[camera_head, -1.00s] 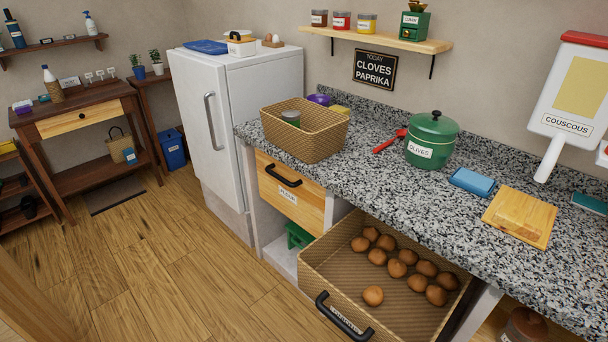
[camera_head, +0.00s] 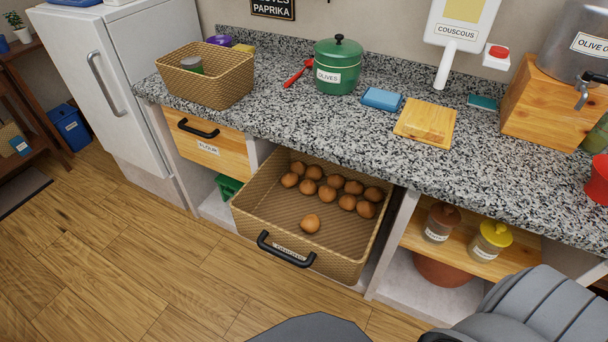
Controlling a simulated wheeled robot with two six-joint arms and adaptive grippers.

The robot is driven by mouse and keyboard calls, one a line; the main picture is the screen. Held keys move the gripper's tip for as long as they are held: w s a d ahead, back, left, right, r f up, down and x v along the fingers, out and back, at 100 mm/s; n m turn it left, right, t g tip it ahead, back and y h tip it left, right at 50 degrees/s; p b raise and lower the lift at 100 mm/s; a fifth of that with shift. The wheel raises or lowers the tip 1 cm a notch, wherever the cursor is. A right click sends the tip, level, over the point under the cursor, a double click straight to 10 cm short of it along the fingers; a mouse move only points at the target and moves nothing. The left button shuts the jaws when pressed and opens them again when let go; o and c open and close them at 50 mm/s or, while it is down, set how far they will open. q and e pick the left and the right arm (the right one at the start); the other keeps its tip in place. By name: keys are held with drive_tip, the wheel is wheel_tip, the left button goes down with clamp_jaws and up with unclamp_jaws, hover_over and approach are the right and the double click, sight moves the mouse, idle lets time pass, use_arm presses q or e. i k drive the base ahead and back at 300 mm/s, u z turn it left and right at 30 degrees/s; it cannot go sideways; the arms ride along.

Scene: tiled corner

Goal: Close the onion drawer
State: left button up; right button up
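The onion drawer (camera_head: 252,213) is a woven basket drawer below the granite counter, pulled out toward me. Several brown onions (camera_head: 347,202) lie in it, most toward the back and one nearer the front. A black handle (camera_head: 286,250) is on its front, beside a white label too small to read surely. Grey parts of my own body show at the bottom edge and lower right. Neither gripper's fingers can be made out, and nothing of mine visibly touches the drawer.
A shut wooden flour drawer (camera_head: 227,159) is left of the onion drawer. An open shelf on the right holds jars (camera_head: 491,241) and a terracotta pot (camera_head: 444,270). The granite counter (camera_head: 330,126) overhangs the drawer. Wooden floor (camera_head: 130,270) is clear at front left.

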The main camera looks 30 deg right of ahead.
sight(351, 205)
drive_tip(key=z, duration=0.05)
drive_tip(key=k, duration=0.45)
drive_tip(key=u, duration=0.6)
drive_tip(key=i, duration=0.7)
drive_tip(key=z, duration=1.8)
